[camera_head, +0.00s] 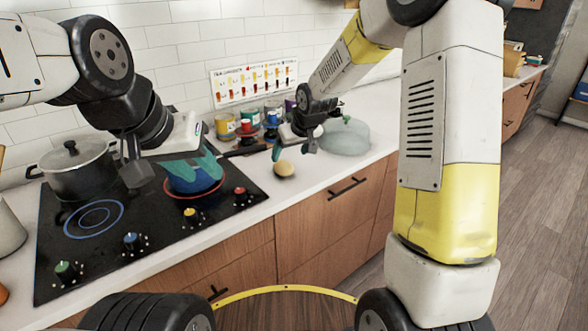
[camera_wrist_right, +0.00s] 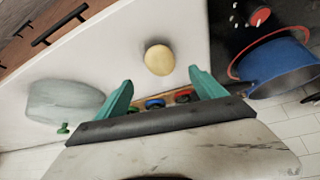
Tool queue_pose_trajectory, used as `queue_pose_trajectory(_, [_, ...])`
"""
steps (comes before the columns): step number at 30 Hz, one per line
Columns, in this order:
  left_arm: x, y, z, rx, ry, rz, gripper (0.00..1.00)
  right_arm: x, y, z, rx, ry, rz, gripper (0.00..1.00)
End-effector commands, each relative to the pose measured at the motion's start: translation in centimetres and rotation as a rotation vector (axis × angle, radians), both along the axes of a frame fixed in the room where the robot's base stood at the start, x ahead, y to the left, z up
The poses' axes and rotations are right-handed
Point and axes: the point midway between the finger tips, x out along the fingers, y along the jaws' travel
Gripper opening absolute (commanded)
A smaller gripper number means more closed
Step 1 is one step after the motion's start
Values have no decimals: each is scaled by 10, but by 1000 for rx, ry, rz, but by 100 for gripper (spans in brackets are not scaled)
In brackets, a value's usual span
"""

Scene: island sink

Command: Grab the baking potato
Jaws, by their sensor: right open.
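The baking potato (camera_head: 284,168) is a small, rounded tan object lying on the white counter, to the right of the cooktop. In the right wrist view the potato (camera_wrist_right: 159,59) lies just beyond and between the spread teal fingertips, on bare counter. My right gripper (camera_head: 294,150) is open and empty, close to the potato and not around it. Its two teal fingers (camera_wrist_right: 160,80) show in the right wrist view. My left gripper (camera_head: 192,168) is over the cooktop at the blue pot; its finger gap is not clear.
The blue pot (camera_head: 194,184) stands on the black cooktop (camera_head: 150,222). It also shows in the right wrist view (camera_wrist_right: 280,72). A lidded metal pot (camera_head: 78,172) stands at the left. A glass lid (camera_head: 345,138) lies right of my right gripper. Several jars (camera_head: 226,127) stand behind.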

Motion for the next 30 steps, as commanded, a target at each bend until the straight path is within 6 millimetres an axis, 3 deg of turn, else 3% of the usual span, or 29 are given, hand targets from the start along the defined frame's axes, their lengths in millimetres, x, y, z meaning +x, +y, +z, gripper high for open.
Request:
queue_pose_trajectory(18, [0,0,0,0,0,0,36,36,20,-65,0,2,4,79])
queue_pose_trajectory(27, [0,0,0,0,0,0,36,39,20,-69,1,0,3,79])
queue_pose_trajectory(30, [0,0,0,0,0,0,36,39,20,-69,1,0,3,62])
